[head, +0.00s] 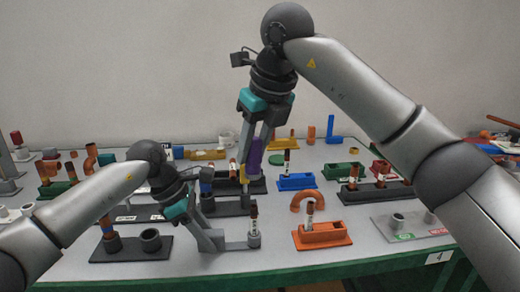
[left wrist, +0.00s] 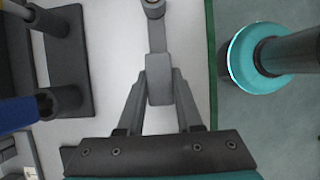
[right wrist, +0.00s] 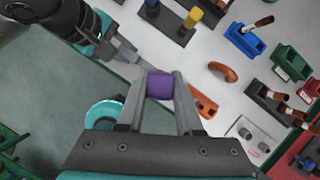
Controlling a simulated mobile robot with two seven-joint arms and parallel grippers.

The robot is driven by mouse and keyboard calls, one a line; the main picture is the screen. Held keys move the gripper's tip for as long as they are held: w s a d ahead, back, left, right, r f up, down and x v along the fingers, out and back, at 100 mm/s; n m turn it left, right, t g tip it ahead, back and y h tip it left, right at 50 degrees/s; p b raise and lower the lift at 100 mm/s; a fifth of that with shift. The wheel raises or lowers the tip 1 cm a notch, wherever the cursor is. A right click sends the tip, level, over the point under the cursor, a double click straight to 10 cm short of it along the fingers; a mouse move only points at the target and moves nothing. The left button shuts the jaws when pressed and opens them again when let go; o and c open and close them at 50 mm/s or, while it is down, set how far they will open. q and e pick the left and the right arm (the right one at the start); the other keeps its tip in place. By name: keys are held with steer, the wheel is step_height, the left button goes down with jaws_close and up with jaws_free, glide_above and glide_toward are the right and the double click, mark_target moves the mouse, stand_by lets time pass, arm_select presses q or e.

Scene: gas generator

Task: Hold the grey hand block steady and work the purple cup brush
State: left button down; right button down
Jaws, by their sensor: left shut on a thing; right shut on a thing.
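The grey hand block (head: 236,243) is a small grey piece with a bar reaching right. A brown-topped tube with a white label (head: 254,226) stands at the bar's right end. My left gripper (head: 208,238) is shut on the block low over the table; the left wrist view shows the block (left wrist: 160,85) between the fingers. My right gripper (head: 249,165) is shut on the purple cup brush (head: 255,155), above and behind the block in the head view. The brush (right wrist: 160,85) shows between the fingers in the right wrist view. Its lower end is unclear.
A dark rack with grey cups (head: 130,252) stands at the left. An orange block (head: 325,236), an orange arch (head: 304,196), a blue block (head: 297,182) and a grey plate with pegs (head: 412,224) stand to the right. The green table edge (head: 330,268) runs in front.

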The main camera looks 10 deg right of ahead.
mark_target(257, 169)
steer(key=shift+f, duration=2.8)
steer(key=shift+f, duration=0.3)
